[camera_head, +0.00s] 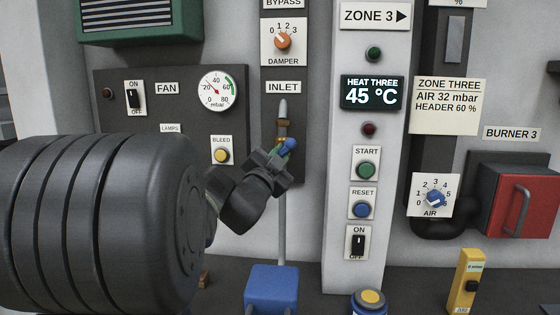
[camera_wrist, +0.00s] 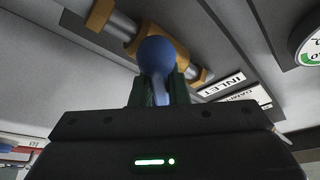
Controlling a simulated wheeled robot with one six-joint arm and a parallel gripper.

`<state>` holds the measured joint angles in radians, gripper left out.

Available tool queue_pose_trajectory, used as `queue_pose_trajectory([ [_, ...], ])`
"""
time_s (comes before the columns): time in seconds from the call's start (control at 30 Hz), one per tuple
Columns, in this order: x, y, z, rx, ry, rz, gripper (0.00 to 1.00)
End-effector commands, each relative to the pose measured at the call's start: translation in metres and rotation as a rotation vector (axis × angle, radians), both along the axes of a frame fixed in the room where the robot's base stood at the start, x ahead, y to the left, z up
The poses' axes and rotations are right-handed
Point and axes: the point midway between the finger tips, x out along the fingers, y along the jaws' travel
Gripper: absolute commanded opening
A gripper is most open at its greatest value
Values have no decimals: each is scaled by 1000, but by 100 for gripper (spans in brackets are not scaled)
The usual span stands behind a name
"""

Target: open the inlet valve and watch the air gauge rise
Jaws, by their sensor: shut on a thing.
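The inlet valve (camera_head: 282,133) is a brass body on a vertical grey pipe below the INLET label (camera_head: 283,87). Its blue handle (camera_head: 291,144) sticks out beside the brass. My gripper (camera_head: 285,156) is shut on this handle. In the wrist view the blue handle (camera_wrist: 157,58) stands between my dark fingers, with the brass body (camera_wrist: 180,50) behind it. My fingers hide part of the handle, so its exact angle is hard to tell. The air gauge (camera_head: 217,90), a round white dial marked in mbar, has its red needle pointing up and left, between 20 and 40.
A yellow BLEED button (camera_head: 222,156) and a FAN switch (camera_head: 134,96) are left of the valve. The zone column with a 45 °C display (camera_head: 372,93) stands right. A blue box (camera_head: 271,288) sits below the valve. An AIR knob (camera_head: 434,197) is farther right.

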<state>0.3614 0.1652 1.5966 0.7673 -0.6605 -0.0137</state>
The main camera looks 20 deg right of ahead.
Motion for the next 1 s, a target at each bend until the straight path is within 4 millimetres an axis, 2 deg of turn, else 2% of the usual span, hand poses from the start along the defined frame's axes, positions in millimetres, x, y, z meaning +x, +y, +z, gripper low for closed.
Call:
queue_pose_trajectory([
  [0.1,0,0,-7,-80,50,1,0],
  [0.6,-1,-1,-8,-451,278,-1,0],
  [1.0,-1,-1,-4,-613,379,0,0],
])
